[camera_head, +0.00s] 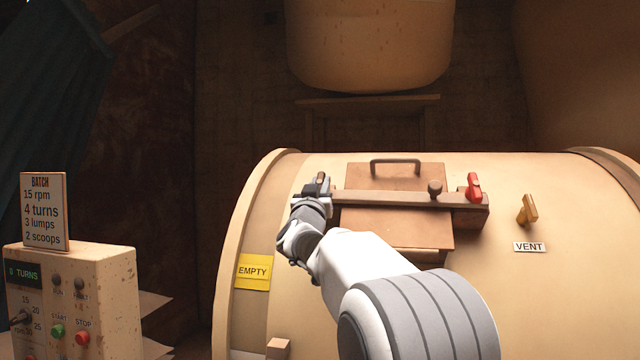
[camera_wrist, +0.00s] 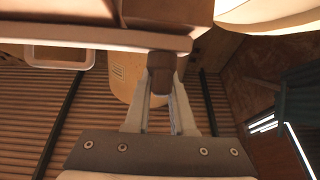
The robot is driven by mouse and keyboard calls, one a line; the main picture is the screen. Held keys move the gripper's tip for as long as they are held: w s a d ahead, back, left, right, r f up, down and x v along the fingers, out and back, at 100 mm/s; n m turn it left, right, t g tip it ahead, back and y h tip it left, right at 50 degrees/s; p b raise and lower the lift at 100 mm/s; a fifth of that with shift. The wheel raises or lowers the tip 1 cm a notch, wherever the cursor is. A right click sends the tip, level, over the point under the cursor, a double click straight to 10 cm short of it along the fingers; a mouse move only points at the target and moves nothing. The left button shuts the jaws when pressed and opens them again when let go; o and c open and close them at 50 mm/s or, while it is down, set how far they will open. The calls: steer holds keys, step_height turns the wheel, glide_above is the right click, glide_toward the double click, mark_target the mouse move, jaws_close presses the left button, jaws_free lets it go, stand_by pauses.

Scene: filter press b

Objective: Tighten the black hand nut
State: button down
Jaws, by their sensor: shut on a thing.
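The black hand nut (camera_wrist: 160,62) appears as a dark brown-black piece between my fingertips at the left end of the clamp bar. My gripper (camera_head: 319,187) is shut on it; the wrist view shows both fingers (camera_wrist: 159,92) against its sides. In the head view the gripper mostly covers the nut. The clamp bar (camera_head: 385,198) lies across the hatch lid (camera_head: 400,228) on the cream drum (camera_head: 560,285). How tight the nut sits cannot be told.
On the bar's right part are a dark round knob (camera_head: 435,188) and a red handle (camera_head: 473,187). A yellow vent handle (camera_head: 527,209) stands farther right. A lid handle (camera_head: 395,163) rises behind the bar. A control box (camera_head: 105,290) stands at left.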

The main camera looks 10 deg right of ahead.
steer(key=shift+r, duration=0.1)
steer(key=c, duration=0.8)
jaws_free()
steer(key=shift+o, duration=0.2)
steer(key=shift+s+a+f, duration=0.1)
steer(key=shift+s+f, duration=0.15)
steer(key=b+v, duration=0.4)
steer(key=v, duration=1.2)
steer(key=shift+s, duration=0.4)
steer(key=shift+f+y, duration=0.2)
steer(key=shift+y, duration=0.2)
